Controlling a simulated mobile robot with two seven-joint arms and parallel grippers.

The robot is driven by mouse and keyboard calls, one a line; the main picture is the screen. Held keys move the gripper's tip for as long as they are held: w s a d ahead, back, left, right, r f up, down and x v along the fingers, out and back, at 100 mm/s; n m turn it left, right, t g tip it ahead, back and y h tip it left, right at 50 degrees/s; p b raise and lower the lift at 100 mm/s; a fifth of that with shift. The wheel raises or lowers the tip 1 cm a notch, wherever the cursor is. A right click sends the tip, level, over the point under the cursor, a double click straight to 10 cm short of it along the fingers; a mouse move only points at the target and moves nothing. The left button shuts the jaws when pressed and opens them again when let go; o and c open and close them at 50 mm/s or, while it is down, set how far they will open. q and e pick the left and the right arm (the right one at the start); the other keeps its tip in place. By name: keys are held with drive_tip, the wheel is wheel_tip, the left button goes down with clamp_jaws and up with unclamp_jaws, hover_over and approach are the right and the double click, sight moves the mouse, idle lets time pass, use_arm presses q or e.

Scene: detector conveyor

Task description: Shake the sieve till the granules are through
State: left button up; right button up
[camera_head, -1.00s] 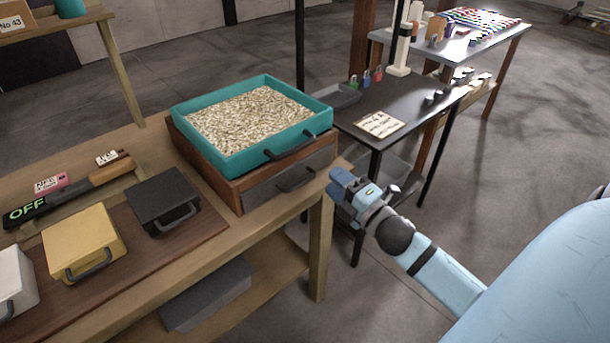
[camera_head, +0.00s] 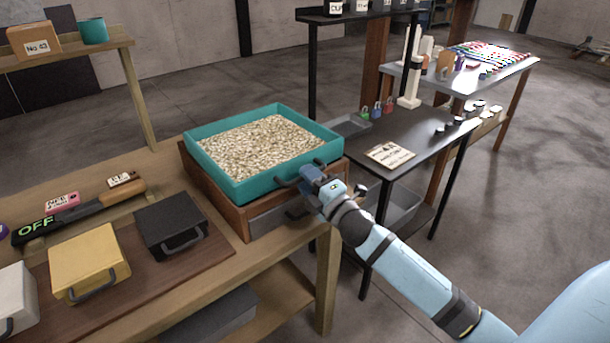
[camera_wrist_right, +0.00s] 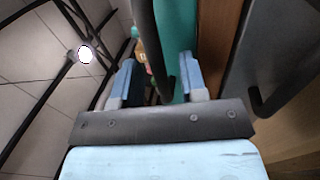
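The sieve is a teal square tray (camera_head: 244,187) with a dark handle (camera_head: 285,181) on its front side. It sits level on a wooden box (camera_head: 215,198) on the workbench. Pale granules (camera_head: 262,146) fill it in a broad layer. My right gripper (camera_head: 313,176) is at the sieve's handle. In the right wrist view, its two blue fingers (camera_wrist_right: 157,66) stand apart with the dark sieve handle (camera_wrist_right: 148,35) running between them. A gap shows beside the handle, so the fingers are not closed on it. My left gripper is not in view.
The box's grey drawer front (camera_head: 268,221) has its own handle below the gripper. Black (camera_head: 169,220), yellow (camera_head: 88,262) and white (camera_head: 14,299) lidded boxes stand left on the bench. A dark table (camera_head: 425,135) with padlocks stands behind right.

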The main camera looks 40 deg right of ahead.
sight(295, 169)
drive_tip(key=shift+w+r, duration=0.15)
drive_tip(key=shift+w, duration=0.5)
clamp_jaws()
drive_tip(key=shift+f+x, duration=0.15)
drive_tip(key=shift+x, duration=0.55)
drive_tip(key=shift+f+x, duration=0.1)
drive_tip(key=shift+x, duration=0.6)
drive_tip(key=shift+w+a+f, duration=0.1)
drive_tip(key=shift+w, duration=0.15)
unclamp_jaws()
drive_tip(key=shift+s, duration=0.1)
drive_tip(key=shift+s, duration=0.1)
